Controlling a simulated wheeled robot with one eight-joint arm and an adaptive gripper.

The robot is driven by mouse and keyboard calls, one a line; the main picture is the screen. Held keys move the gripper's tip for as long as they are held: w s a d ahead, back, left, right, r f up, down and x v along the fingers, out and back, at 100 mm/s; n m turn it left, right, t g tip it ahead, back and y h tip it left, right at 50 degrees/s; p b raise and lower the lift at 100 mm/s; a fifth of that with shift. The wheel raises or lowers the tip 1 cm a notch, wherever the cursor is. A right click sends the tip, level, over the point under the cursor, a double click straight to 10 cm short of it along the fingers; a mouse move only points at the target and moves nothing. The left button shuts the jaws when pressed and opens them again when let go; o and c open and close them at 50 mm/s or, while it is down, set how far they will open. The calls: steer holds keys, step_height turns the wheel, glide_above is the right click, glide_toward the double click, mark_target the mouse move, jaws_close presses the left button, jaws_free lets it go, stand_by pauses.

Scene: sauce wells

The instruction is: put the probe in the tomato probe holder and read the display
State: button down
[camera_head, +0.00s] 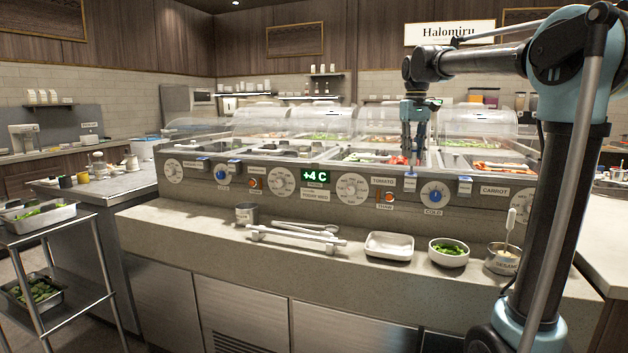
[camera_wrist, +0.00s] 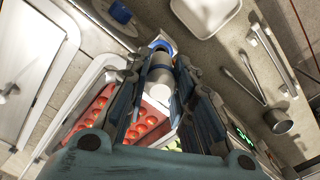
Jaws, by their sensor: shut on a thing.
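My gripper (camera_head: 413,145) is over the front edge of the tomato well (camera_head: 395,159), fingers pointing down. In the wrist view my gripper (camera_wrist: 170,95) is shut on the probe (camera_wrist: 158,78), a pale cylinder with a grey-blue band. The probe's tip is hidden. A small white tomato probe holder (camera_head: 410,183) with a blue top is on the panel just below the gripper, right of the TOMATO label (camera_head: 383,181). I cannot tell whether the probe is in it. The display (camera_head: 315,177) reads +4 C in green.
Clear domed lids (camera_head: 480,123) stand behind the wells. Dials, including a blue COLD knob (camera_head: 434,195), line the front panel. The ledge holds a white tray (camera_head: 389,246), a bowl of greens (camera_head: 449,252), tongs (camera_head: 295,236) and a metal cup (camera_head: 246,213).

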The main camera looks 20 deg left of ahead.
steer(key=shift+r, duration=2.6)
